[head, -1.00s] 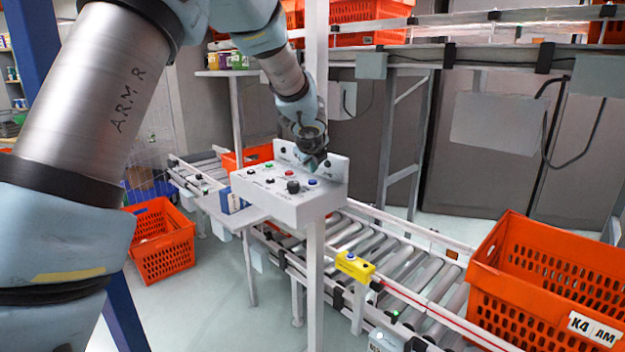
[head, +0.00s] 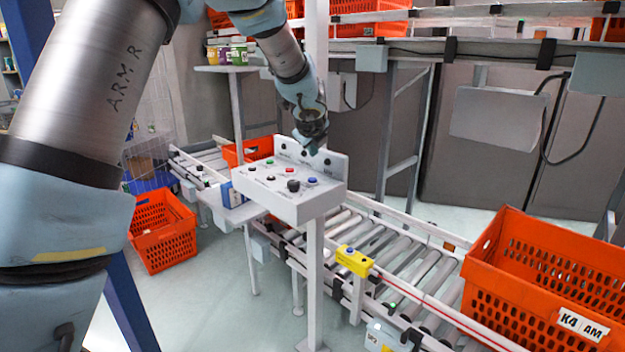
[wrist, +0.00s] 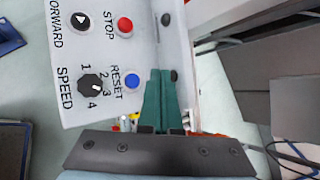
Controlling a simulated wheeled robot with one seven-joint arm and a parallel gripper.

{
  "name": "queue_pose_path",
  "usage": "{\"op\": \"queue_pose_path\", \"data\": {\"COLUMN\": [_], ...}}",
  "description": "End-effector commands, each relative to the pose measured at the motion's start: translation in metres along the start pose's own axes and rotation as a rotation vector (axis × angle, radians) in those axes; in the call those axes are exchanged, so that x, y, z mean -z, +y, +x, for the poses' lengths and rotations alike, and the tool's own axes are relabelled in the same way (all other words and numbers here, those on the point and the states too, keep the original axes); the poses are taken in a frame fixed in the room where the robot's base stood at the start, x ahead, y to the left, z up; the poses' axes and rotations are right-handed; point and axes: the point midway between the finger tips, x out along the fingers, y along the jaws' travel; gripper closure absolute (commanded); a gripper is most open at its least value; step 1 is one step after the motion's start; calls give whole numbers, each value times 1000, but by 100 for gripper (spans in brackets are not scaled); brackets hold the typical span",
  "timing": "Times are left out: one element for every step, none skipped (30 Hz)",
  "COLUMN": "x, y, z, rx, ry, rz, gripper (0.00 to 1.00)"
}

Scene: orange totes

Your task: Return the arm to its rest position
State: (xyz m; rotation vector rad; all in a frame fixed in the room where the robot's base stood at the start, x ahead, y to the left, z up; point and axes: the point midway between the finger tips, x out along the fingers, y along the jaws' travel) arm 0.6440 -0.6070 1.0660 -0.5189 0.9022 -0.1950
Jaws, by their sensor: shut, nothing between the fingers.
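My gripper (wrist: 157,100) shows in the wrist view as two dark green fingers pressed together, with nothing between them. In the head view my gripper (head: 312,146) hangs from my arm just above the back part of the white control box (head: 310,208). In the wrist view the fingers lie over the edge of the panel (wrist: 100,55), close to the blue reset button (wrist: 131,81). The red stop button (wrist: 125,26) and the black speed knob (wrist: 94,86) are also in that view. I cannot tell whether the fingertips touch the panel.
A roller conveyor (head: 405,262) runs below the control box. An orange tote (head: 545,275) labelled K4 AM stands at the right. Another orange tote (head: 163,232) is on the floor at left. A white post (head: 316,285) carries the box. Open floor lies at front left.

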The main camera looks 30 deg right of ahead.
Motion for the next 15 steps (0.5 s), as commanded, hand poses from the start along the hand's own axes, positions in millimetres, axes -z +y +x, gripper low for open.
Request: {"op": "queue_pose_path", "data": {"x": [0, 0, 0, 0, 0, 0, 0, -2, -5, -8, -12, -19, -26, -32, -41], "y": [0, 0, 0, 0, 0, 0, 1, 2, 7, 13, 20, 35, 48, 64, 88], "z": [0, 0, 0, 0, 0, 0, 0, 0, -1, -2, -4, -7, -10, -14, -20], "rx": [0, 0, 0, 0, 0, 0, -1, -4, -11, -20, -33, -56, -78, -102, -141], "ry": [0, 0, 0, 0, 0, 0, 0, -1, -3, -5, -7, -12, -16, -23, -34], "rz": [0, 0, 0, 0, 0, 0, -2, -9, -29, -53, -90, -153, -213, -284, -393], "gripper": [100, 100, 100, 100, 100, 100, 100, 100, 100, 100, 100, 100, 100, 100, 100]}}
